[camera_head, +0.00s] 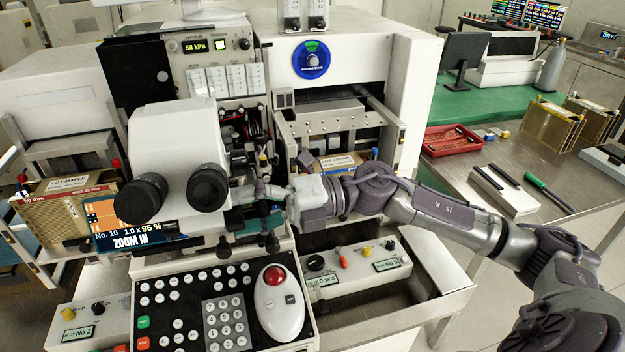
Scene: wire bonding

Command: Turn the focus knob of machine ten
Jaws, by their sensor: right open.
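Machine ten's white microscope head (175,140) with two black eyepieces stands at the centre left. A small screen (130,239) below it reads "No. 10", "1.0 x 95 %" and "ZOOM IN". My right arm reaches in from the lower right. My right gripper (252,191) is open, its fingertips at the right side of the microscope, close to the right eyepiece (208,187). I cannot pick out the focus knob for certain; the fingers and dark parts there overlap, and touch cannot be told. My left gripper is not in view.
Below are a keypad panel (190,285), a white trackball unit with a red ball (275,275), and a panel with small knobs (365,262). A blue dial (311,60) is above. At right, a steel table holds a red tray (450,140) and a green-handled tool (547,190).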

